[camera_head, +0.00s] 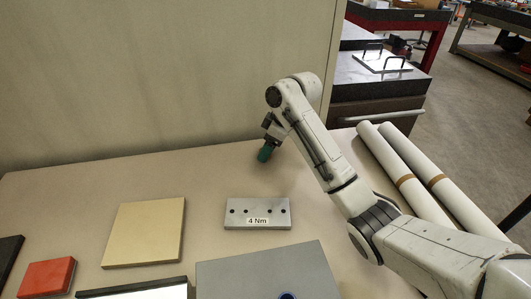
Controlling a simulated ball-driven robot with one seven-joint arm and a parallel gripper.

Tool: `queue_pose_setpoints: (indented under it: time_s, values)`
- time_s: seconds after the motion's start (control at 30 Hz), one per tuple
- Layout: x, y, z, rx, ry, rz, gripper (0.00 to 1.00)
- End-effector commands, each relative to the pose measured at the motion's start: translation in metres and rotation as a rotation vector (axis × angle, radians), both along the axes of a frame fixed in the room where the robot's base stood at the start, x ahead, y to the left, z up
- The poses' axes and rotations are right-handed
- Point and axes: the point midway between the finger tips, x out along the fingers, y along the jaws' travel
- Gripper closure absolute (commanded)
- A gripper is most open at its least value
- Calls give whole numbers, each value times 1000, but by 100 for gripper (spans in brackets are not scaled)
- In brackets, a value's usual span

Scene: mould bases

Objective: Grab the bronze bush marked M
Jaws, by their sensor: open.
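I cannot make out a bronze bush or a letter M anywhere in the head view. My gripper (265,153) is at the end of my raised white arm, near the back wall, with its green tip pointing down. It appears to be above the back part of the table, behind the silver plate. It is open, and I see nothing between its fingers, though they are small and partly hidden at this angle.
On the table (215,180) are a silver plate (275,208) labelled "4 Nm", a tan plate (145,232), a red block (47,278) and a large grey plate (265,270) with a blue ring (287,296). White tubes (387,155) lie right. The back is clear.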

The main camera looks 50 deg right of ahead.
Motion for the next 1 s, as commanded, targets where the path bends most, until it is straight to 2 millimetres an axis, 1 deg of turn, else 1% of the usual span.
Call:
queue_pose_setpoints:
  time_s: [0.1, 0.33, 1.0]
  values:
    - [2, 1, -7, 0, 1, 0, 29]
    - [3, 1, -8, -1, 0, 0, 29]
    - [3, 1, -8, -1, 0, 0, 93]
